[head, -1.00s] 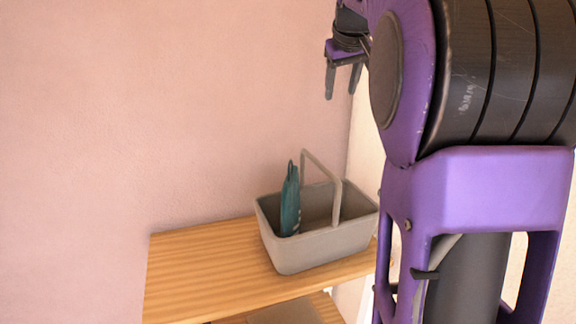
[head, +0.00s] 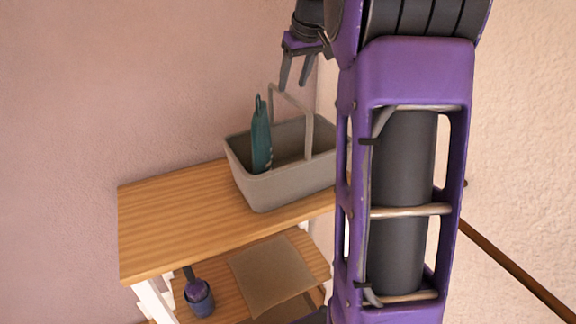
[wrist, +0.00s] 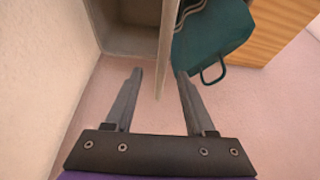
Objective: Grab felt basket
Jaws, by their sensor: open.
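The felt basket (head: 285,187) is a grey open basket with a tall arched handle (head: 309,137). It stands upright on the wooden top shelf, and a teal item (head: 261,140) stands inside it. My gripper (head: 293,86) is open and empty, pointing down near the top of the handle. In the wrist view the basket (wrist: 130,45) fills the upper left, and its handle (wrist: 165,50) runs down between the spread fingers of my gripper (wrist: 159,73). I cannot tell how deep the handle sits there. The teal item (wrist: 215,40) is to the right of the handle.
The wooden shelf (head: 160,225) stands against the pink wall (head: 100,80). A lower shelf holds a flat brown item (head: 272,275) and a dark blue and purple object (head: 199,298). The top shelf is bare left of the basket. A side wall is close on the right.

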